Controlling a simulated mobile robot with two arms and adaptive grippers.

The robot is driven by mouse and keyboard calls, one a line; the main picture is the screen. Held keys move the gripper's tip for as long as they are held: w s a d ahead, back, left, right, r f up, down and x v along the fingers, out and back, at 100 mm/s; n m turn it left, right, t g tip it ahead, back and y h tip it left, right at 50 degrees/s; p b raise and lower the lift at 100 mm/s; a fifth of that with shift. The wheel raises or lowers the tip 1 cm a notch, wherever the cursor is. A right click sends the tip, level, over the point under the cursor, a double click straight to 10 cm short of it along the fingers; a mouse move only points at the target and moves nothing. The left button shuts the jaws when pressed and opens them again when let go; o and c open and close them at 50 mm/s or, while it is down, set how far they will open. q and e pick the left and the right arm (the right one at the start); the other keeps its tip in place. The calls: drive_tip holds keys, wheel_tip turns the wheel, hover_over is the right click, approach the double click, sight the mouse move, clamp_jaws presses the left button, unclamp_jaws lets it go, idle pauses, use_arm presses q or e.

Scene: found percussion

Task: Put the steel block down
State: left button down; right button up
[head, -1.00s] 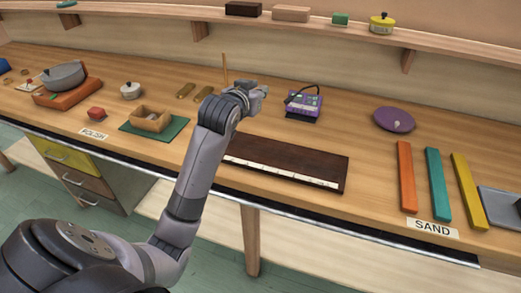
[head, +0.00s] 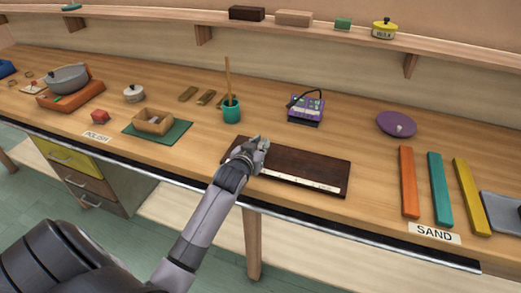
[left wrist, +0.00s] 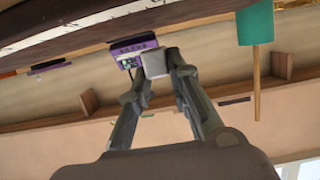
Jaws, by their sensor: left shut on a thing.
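The steel block (left wrist: 154,63) is a small light grey block between the fingertips of my left gripper (left wrist: 155,70) in the left wrist view. In the head view, my left gripper (head: 262,144) is over the back left part of a dark brown board (head: 315,166) with a pale marked strip along its front edge. The gripper mostly hides the block there. In the wrist view the board (left wrist: 80,28) is at the upper left; I cannot tell whether the block touches it. My right gripper is not in view.
A teal cup (head: 231,112) with a wooden stick stands behind my gripper. A purple device (head: 306,110) stands behind the board. A wooden box (head: 153,121) on a green mat is left. Orange (head: 409,180), teal (head: 440,190) and yellow (head: 471,195) bars lie right.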

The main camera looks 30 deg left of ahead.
use_arm(q)
drive_tip(key=shift+f, duration=1)
drive_tip(key=shift+f, duration=0.15)
drive_tip(key=c, duration=1.5)
unclamp_jaws()
